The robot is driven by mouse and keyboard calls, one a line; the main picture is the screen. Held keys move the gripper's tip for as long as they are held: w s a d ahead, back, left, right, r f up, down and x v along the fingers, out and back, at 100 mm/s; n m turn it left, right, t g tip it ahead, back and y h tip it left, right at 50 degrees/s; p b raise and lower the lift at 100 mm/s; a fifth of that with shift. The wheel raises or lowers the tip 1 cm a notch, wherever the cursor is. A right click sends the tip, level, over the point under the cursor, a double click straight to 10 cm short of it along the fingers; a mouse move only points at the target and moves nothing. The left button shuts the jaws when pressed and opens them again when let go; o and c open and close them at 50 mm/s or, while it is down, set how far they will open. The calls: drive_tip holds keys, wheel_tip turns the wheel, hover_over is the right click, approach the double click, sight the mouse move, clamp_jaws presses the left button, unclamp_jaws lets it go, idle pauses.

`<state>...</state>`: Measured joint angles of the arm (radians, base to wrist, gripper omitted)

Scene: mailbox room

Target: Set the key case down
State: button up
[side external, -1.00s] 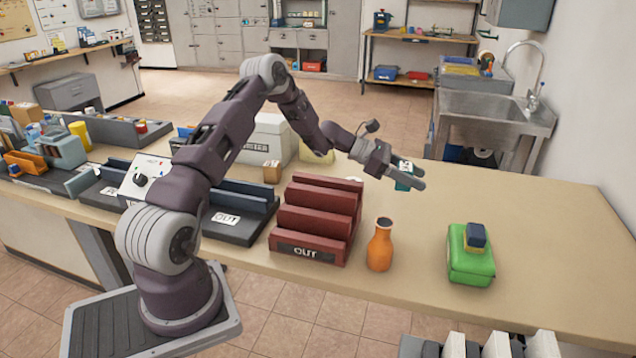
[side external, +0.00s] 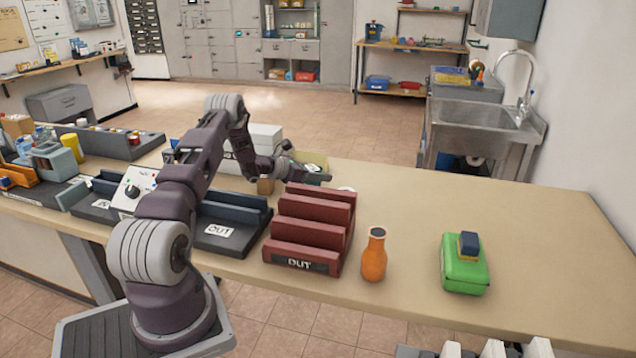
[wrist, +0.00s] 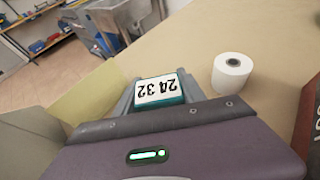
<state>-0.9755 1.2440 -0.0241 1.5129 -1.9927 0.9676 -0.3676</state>
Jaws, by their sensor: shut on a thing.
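The key case (wrist: 160,90) is a small teal block with a white label reading 2432, upside down in the wrist view. My gripper (wrist: 158,82) is shut on it, with a grey finger on each side. In the side view my gripper (side external: 318,174) is over the back part of the counter, behind the red rack. The key case is hard to make out there. Its underside is hidden, so I cannot tell whether it touches anything.
A white roll (wrist: 232,73) stands right of my gripper. The red OUT rack (side external: 308,228), orange bottle (side external: 374,257) and green box (side external: 465,270) are nearer the front. The counter's right side is clear.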

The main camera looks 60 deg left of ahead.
drive_tip(key=shift+f, duration=1.25)
drive_tip(key=shift+f, duration=0.1)
drive_tip(key=o, duration=1.5)
drive_tip(key=shift+c, duration=0.2)
